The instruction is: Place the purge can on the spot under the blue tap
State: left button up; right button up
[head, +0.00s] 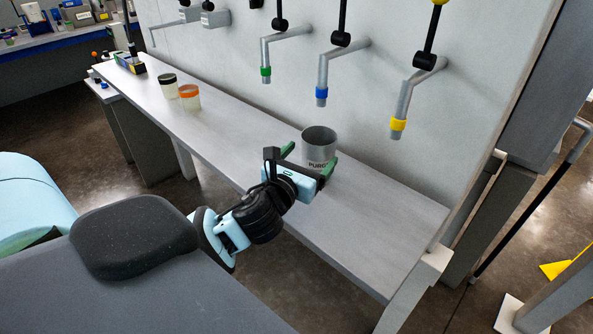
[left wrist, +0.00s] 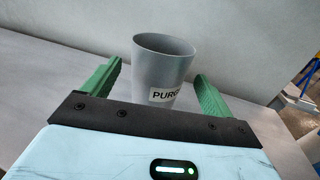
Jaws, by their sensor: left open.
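The grey purge can (head: 319,145) stands upright on the bench, below the blue tap (head: 322,96) in the head view. Its label, starting "PURG", faces my left gripper (head: 309,158). The gripper is open, with its green fingers on either side of the can. In the left wrist view the can (left wrist: 165,70) stands between the fingers, with a visible gap at each side. I cannot tell how exactly the can lines up under the tap, and no marked spot shows on the bench there. My right gripper is not in view.
The green tap (head: 265,75) hangs left of the blue one and the yellow tap (head: 398,123) right of it. Jars with a black lid (head: 168,86) and an orange lid (head: 189,97) stand farther left on the bench (head: 385,215). The bench right of the can is clear.

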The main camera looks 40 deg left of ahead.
pick_arm(q)
jog(key=shift+s+d, duration=0.2)
jog(key=shift+s, duration=0.8)
jog(key=shift+s+d, duration=0.15)
jog(key=shift+s, duration=0.8)
jog(key=shift+s+d, duration=0.2)
jog(key=shift+s, duration=0.8)
